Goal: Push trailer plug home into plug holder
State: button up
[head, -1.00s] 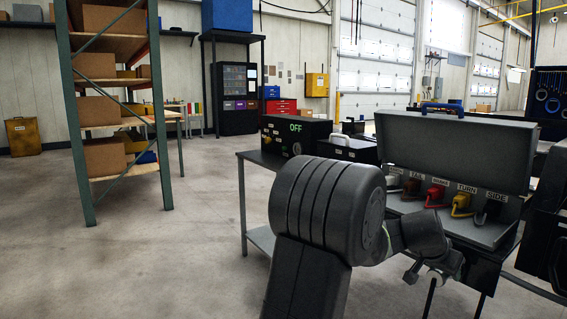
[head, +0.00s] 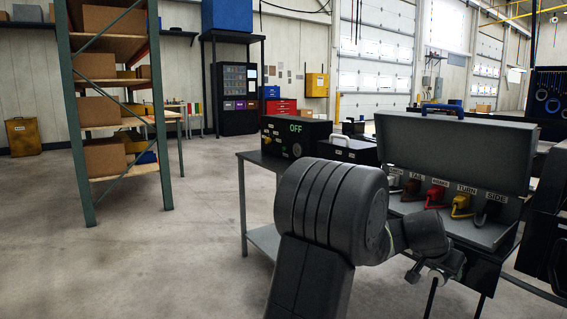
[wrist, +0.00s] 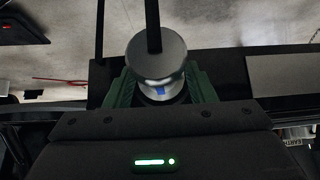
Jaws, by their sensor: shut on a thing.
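In the wrist view, the trailer plug (wrist: 156,58) is a grey round body with a black cable running up from it. It has a small blue mark near its lower edge. My gripper (wrist: 158,82) is shut on it, with a green finger on each side. In the head view, my arm covers part of the bench, and a small pale piece shows at the arm's end, too small to make out. I cannot pick out the plug holder, or tell whether the plug touches it.
An open grey box (head: 455,152) holds several coloured connectors under labels such as TAIL, TURN and SIDE. A black box marked OFF (head: 282,143) stands on the bench to its left. A shelf rack (head: 72,120) stands at left. The floor between is clear.

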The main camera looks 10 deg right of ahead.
jog(key=shift+d, duration=0.15)
jog(key=o, duration=1.1)
jog(key=shift+r, duration=0.1)
jog(key=p+v, duration=0.4)
jog(key=v, duration=0.9)
jog(key=shift+s+a+r, duration=0.1)
jog(key=shift+a+r, duration=0.1)
jog(key=shift+a, duration=0.05)
jog(key=shift+f, duration=0.1)
jog(key=b+x, duration=0.4)
jog(key=x, duration=0.9)
jog(key=shift+d+f, duration=0.25)
jog(key=shift+a, duration=0.1)
